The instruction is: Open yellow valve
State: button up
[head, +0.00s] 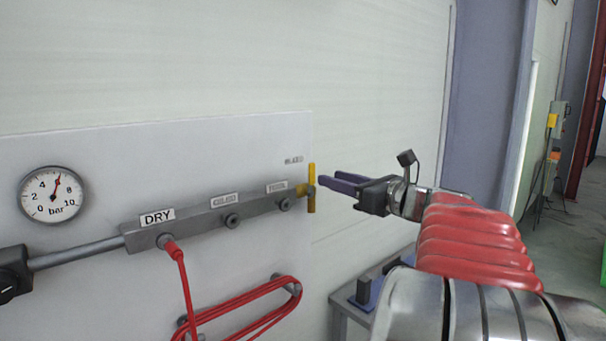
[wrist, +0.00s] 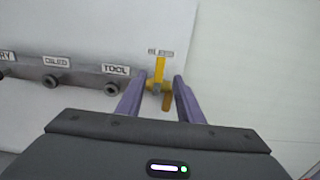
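The yellow valve (head: 311,189) sits at the right end of the grey manifold bar (head: 215,218) in the head view. Its yellow handle stands upright. My gripper (head: 325,183) comes in from the right, with its purple fingers close to the handle. In the wrist view the valve (wrist: 160,70) shows between and just beyond the two fingers of my gripper (wrist: 155,88). The fingers are apart, with a gap on each side of the valve's lower part. I cannot tell whether a finger touches it. My gripper holds nothing.
A pressure gauge (head: 49,194) and a black knob (head: 12,272) are at the left of the white panel (head: 90,160). A red hose (head: 245,312) hangs coiled below the bar. A small grey table (head: 350,305) stands below my arm.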

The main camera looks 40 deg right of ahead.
aim_at(313, 173)
jog(key=w, duration=0.8)
jog(key=shift+w+a, duration=0.15)
jog(key=shift+w, duration=0.25)
jog(key=shift+c, duration=0.4)
grip_shut()
